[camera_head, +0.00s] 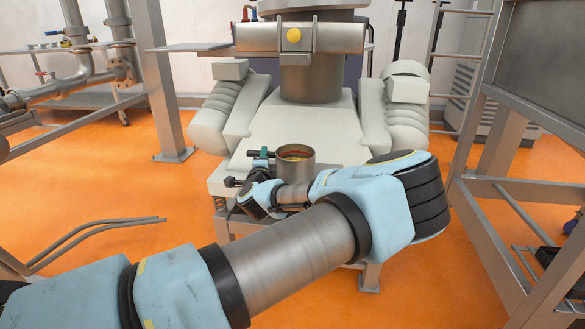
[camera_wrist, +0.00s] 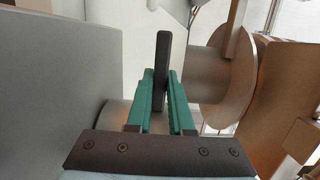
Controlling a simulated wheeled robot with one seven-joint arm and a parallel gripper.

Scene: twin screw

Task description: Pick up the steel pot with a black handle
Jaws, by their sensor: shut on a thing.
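The steel pot (camera_head: 297,167) shows in the head view, upright, over the front of a pale machine table. My forearm and wrist hide the lower part of the pot. I cannot tell whether the pot touches the surface under it.
The pale machine table (camera_head: 292,123) carries a steel column (camera_head: 310,84) and ribbed grey housings on both sides. A steel frame (camera_head: 500,140) stands at the right. Pipes (camera_head: 50,90) and a post (camera_head: 160,80) stand at the left. Orange floor (camera_head: 90,180) is open at the left.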

